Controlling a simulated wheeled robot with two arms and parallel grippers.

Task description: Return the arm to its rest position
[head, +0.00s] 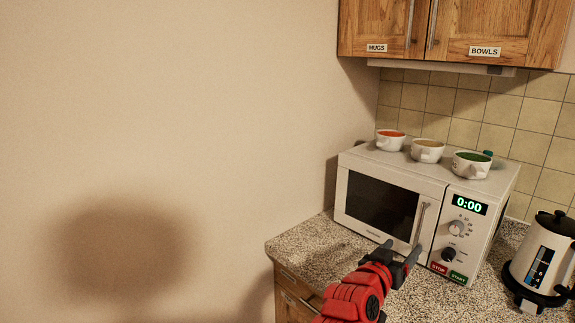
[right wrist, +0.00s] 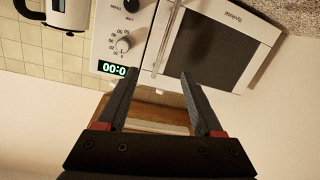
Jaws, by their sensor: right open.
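My right gripper (head: 401,254) is red and black and reaches in from the bottom of the head view, in front of the microwave. Its two dark fingers are apart with nothing between them; they also show in the right wrist view (right wrist: 180,82). The white microwave (head: 432,187) stands on the counter with its door shut and its display reading 0:00. In the right wrist view the microwave (right wrist: 253,68) appears upside down beyond the fingers. I cannot tell whether a fingertip touches the microwave. My left gripper is not in view.
A white kettle (head: 540,262) is at the right. Wooden cabinets (head: 490,27) labelled MUGS and BOWLS hang above. The speckled counter (head: 312,248) is bare at the left.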

